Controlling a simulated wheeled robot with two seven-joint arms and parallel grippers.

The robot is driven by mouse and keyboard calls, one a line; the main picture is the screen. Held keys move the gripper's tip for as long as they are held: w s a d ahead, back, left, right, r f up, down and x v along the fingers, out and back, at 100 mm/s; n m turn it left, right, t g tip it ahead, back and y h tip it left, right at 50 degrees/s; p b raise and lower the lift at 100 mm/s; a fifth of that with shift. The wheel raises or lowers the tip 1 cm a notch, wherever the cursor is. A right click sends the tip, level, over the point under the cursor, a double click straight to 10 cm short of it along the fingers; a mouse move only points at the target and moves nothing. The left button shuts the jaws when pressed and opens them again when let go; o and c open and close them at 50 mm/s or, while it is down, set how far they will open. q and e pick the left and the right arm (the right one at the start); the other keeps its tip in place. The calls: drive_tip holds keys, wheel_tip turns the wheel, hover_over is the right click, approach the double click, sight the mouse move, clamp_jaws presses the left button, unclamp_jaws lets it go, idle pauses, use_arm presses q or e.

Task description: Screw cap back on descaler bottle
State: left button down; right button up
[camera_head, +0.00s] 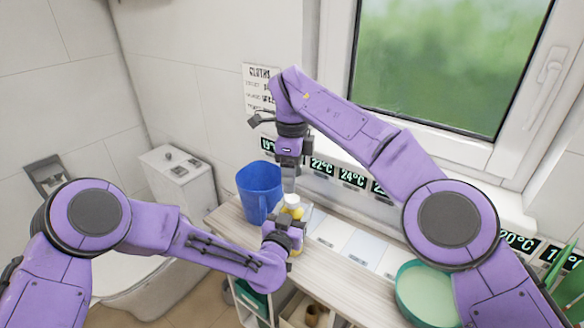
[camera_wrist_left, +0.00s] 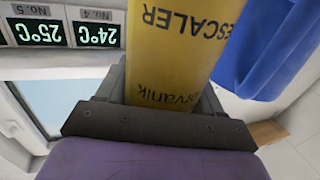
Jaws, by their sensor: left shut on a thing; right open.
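The yellow descaler bottle (camera_head: 298,213) stands over the wooden counter, mostly hidden behind my left gripper (camera_head: 284,236), which is shut on it. In the left wrist view the bottle (camera_wrist_left: 178,50) fills the space between the fingers, with dark upside-down lettering. A white cap (camera_head: 292,199) shows at the top of the bottle; whether it is seated on the thread cannot be told. My right gripper (camera_head: 290,188) points straight down just above the cap and is open. The gap between its fingertips and the cap is too small to judge.
A blue container (camera_head: 259,190) stands close behind and left of the bottle; it also shows in the left wrist view (camera_wrist_left: 268,50). A green-rimmed round basin (camera_head: 428,294) sits at the counter's right. Temperature displays (camera_head: 322,166) line the wall behind. A toilet is at left.

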sight(292, 199)
wheel_tip(292, 199, down, 6)
drive_tip(key=shift+f, duration=0.15)
clamp_jaws()
drive_tip(key=m, duration=0.8)
drive_tip(key=shift+a+m, duration=0.1)
drive_tip(key=shift+m, duration=0.3)
drive_tip(key=m, duration=0.6)
drive_tip(key=shift+m, duration=0.3)
drive_tip(key=shift+o, duration=0.7)
unclamp_jaws()
wheel_tip(292, 199, up, 8)
drive_tip(key=shift+f, duration=0.25)
